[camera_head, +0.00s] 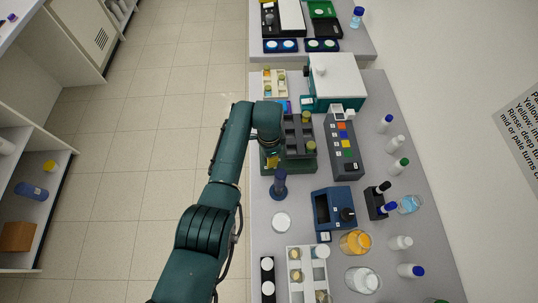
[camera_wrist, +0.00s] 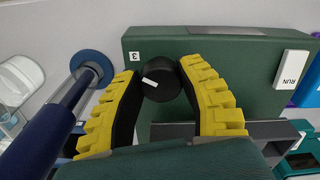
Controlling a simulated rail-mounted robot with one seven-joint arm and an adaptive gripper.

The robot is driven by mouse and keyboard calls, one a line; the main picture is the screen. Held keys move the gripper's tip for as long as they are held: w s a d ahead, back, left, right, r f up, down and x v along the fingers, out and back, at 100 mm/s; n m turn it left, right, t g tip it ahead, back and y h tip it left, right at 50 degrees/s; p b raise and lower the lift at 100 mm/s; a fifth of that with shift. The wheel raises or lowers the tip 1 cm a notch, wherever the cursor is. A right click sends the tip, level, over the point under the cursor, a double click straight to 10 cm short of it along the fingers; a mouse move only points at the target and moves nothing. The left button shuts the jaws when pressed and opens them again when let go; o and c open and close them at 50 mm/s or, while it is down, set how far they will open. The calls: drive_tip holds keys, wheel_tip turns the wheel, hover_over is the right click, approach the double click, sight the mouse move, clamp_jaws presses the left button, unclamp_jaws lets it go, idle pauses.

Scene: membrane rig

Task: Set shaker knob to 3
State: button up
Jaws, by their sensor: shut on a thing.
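The black shaker knob (camera_wrist: 161,80) sits on the green front of the shaker in the wrist view. A short white mark on it slants toward the upper left. A small white label reading 3 (camera_wrist: 134,56) is on the green face, up and left of the knob. My gripper (camera_wrist: 160,74) has its yellow toothed fingers shut on the knob, one on each side. In the head view the green shaker (camera_head: 302,169) stands on the bench and my gripper (camera_head: 270,161) is at its left end. The knob is hidden there.
A RUN label (camera_wrist: 291,69) is on the shaker at the right in the wrist view. A blue upright tool (camera_head: 279,184) stands close below my gripper in the head view. A grey button panel (camera_head: 346,163) lies right of the shaker. The floor left of the bench is clear.

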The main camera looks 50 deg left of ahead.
drive_tip(key=shift+f, duration=0.15)
drive_tip(key=o, duration=0.9)
wheel_tip(320, 180, up, 12)
drive_tip(key=shift+r, duration=0.1)
idle(0.3)
